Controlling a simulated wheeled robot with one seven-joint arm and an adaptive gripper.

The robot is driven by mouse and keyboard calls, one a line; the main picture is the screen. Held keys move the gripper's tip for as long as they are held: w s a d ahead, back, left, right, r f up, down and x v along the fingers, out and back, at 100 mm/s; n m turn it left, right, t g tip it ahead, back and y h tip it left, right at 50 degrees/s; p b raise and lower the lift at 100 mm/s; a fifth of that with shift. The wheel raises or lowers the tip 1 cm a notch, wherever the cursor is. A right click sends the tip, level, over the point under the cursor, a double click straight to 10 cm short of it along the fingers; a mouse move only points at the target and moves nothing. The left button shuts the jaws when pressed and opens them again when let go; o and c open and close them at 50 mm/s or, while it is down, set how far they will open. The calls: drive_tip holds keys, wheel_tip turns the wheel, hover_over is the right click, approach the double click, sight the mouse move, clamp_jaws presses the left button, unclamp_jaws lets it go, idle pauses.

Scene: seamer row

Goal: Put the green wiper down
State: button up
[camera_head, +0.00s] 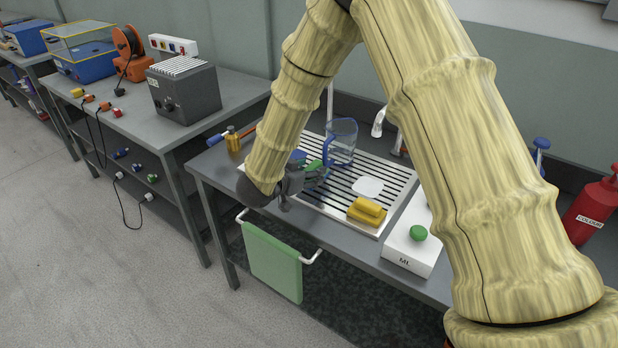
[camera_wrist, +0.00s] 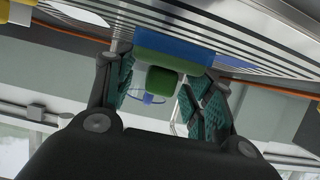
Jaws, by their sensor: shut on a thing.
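My gripper (camera_head: 297,182) is at the left front of the slatted draining board (camera_head: 322,206), partly hidden by my arm. The green wiper (camera_head: 313,166) shows only as a small green patch beside the fingers. In the wrist view, the green wiper (camera_wrist: 164,82) is a green block between the teal finger pads of my gripper (camera_wrist: 160,98). The gripper is shut on it. I cannot tell whether the wiper touches the board.
A clear blue jug (camera_head: 342,140) stands behind the gripper. A yellow wiper (camera_head: 367,211) and a white patch (camera_head: 367,187) lie on the board's right part. A white scale (camera_head: 412,252) is at the right. A green towel (camera_head: 273,262) hangs from the front rail. Amber bottle (camera_head: 233,140) at left.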

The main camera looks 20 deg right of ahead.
drive_tip(key=shift+f, duration=1.2)
drive_tip(key=shift+f, duration=0.15)
drive_tip(key=o, duration=1.3)
drive_tip(key=shift+r, duration=0.2)
drive_tip(key=v, duration=1.2)
drive_tip(key=shift+f+b, duration=0.1)
drive_tip(key=shift+b, duration=0.25)
